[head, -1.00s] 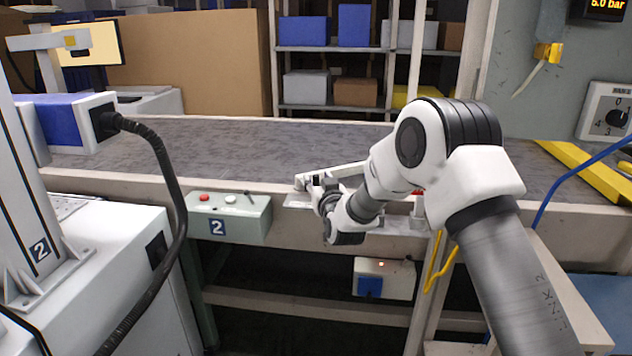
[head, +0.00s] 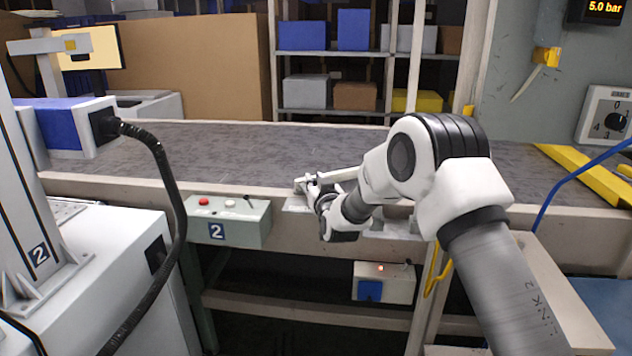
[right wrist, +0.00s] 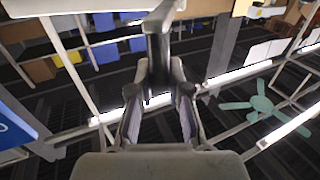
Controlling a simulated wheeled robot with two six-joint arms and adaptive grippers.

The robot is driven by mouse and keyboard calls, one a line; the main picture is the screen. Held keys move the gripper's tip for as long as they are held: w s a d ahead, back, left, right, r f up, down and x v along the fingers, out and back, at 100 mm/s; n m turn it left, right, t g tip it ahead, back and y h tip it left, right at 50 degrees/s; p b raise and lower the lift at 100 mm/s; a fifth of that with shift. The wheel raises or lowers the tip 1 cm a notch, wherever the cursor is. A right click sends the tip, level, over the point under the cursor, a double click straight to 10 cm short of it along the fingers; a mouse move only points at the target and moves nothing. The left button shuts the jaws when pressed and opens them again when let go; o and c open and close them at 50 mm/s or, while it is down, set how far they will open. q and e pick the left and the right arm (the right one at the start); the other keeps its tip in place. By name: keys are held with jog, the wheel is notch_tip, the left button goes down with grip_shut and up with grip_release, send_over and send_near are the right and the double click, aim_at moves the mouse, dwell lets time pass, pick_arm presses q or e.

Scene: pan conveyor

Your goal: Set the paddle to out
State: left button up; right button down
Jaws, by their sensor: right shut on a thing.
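The paddle (head: 343,174) is a pale bar at the near edge of the grey conveyor, in the middle of the head view. It slants from the near rail up to the right, and my arm hides its right part. My right gripper (head: 314,186) is at its left end, small and partly hidden by its own wrist. In the right wrist view the fingers (right wrist: 159,78) are closed around an upright grey handle (right wrist: 159,48), below a pale bar along the top. My left gripper is not in view.
A control box (head: 229,221) with a red button and number 2 hangs on the near rail, left of my gripper. A blue-and-white unit (head: 62,122) with a black cable stands at left. Yellow rails (head: 585,174) lie on the right. The conveyor belt (head: 230,147) is bare.

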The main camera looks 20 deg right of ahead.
jog(key=shift+a+f, duration=0.15)
jog(key=shift+a, duration=0.2)
jog(key=shift+w+a, duration=0.1)
jog(key=shift+a, duration=1.05)
jog(key=shift+w+a+p, duration=0.2)
jog(key=shift+w+a, duration=0.2)
jog(key=shift+a, duration=0.35)
jog(key=shift+w+a+p, duration=0.2)
jog(key=shift+w+a, duration=0.15)
jog(key=shift+a, duration=0.35)
jog(key=c, duration=1.3)
grip_release()
jog(key=shift+o, duration=1)
jog(key=shift+w+a, duration=0.15)
jog(key=shift+a, duration=0.2)
jog(key=s+a, duration=0.2)
jog(key=s, duration=1)
